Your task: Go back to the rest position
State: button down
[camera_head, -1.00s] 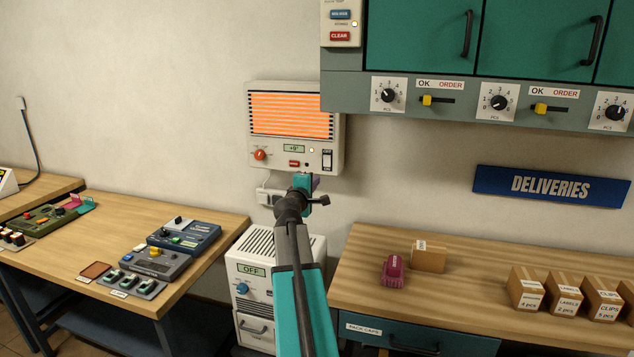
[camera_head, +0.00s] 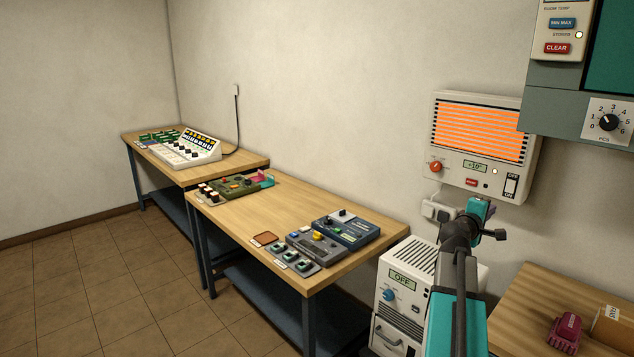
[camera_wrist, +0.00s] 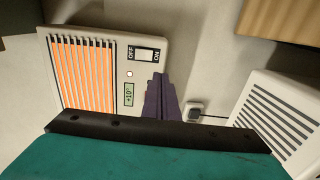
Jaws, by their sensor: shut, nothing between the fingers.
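My gripper (camera_head: 488,210) is in front of the wall, just below the lower edge of the wall heater (camera_head: 508,160), with my teal and black arm reaching up to it. In the wrist view its purple fingers (camera_wrist: 160,100) are together with nothing between them. They show beside the heater's display and its OFF/ON rocker switch (camera_wrist: 147,54). Whether they touch the heater cannot be told. The heater's orange grille is lit, and it has a red knob (camera_head: 436,166) and a small display.
A white unit (camera_head: 405,305) reading OFF stands under my gripper. Left is a wooden bench (camera_head: 240,215) with several control boxes; another bench with a white console (camera_head: 200,148) is behind. Right is a table (camera_head: 520,300) with a magenta object (camera_head: 567,330) and a cardboard box. Floor at left is clear.

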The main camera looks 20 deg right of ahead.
jog(key=w+a+f+n+t+y, duration=0.1)
jog(key=w+a+f+n+y, duration=0.1)
jog(key=w+a+f, duration=0.7)
jog(key=w+a+f+n+t+y, duration=0.1)
jog(key=w+a+f+n+y, duration=0.1)
jog(key=w+a+f, duration=0.6)
jog(key=s+a+f+g+y, duration=0.1)
jog(key=a+f, duration=0.5)
jog(key=f, duration=0.3)
jog(key=s+a+f+y, duration=0.2)
jog(key=a+f, duration=0.4)
jog(key=f, duration=0.3)
jog(key=s+a+f+g+y, duration=0.1)
jog(key=a+f, duration=0.6)
jog(key=f, duration=0.2)
jog(key=s+a+f+m+g+y, duration=0.1)
jog(key=s+a+f+g+y, duration=0.35)
jog(key=s+a+f, duration=1.45)
jog(key=s+a+f+m+g+y, duration=0.1)
jog(key=s+a+f+m+g, duration=0.1)
jog(key=s+a, duration=0.3)
jog(key=s+a+f+m+g+y, duration=0.2)
jog(key=s+a+m+g, duration=0.2)
jog(key=s, duration=1)
jog(key=shift+s+a+m+g, duration=0.2)
jog(key=shift+a+m+g, duration=0.25)
jog(key=shift+a, duration=0.2)
jog(key=shift+y, duration=0.25)
